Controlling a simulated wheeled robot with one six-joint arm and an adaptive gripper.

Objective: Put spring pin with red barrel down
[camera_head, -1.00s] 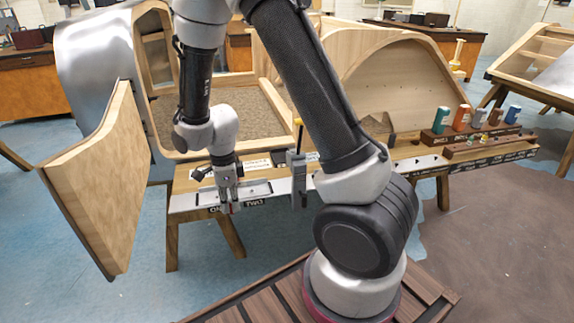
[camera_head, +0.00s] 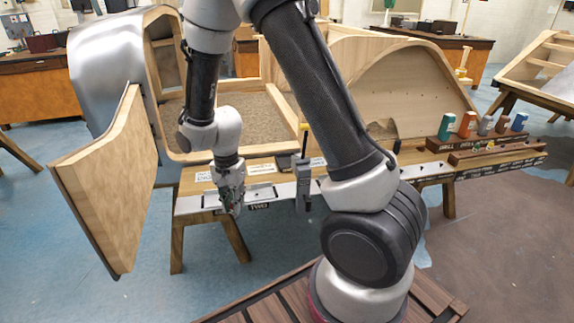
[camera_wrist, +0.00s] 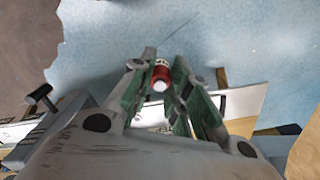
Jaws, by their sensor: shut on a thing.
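The spring pin with the red barrel (camera_wrist: 160,78) is between the two green-lined fingers of my gripper (camera_wrist: 159,76) in the wrist view. Its pale end faces the camera. My gripper is shut on it. In the head view my gripper (camera_head: 232,203) is over the left part of the long bench, by the metal strip (camera_head: 262,194) along its front edge. The pin is too small to make out clearly there. I cannot tell whether it touches anything below.
A grey clamp with a yellow top (camera_head: 303,170) stands on the bench edge right of my gripper. A rack of coloured cylinders (camera_head: 445,137) sits at the right end. A wooden door panel (camera_head: 112,185) stands open at the left. Wooden bodyframes rise behind the bench.

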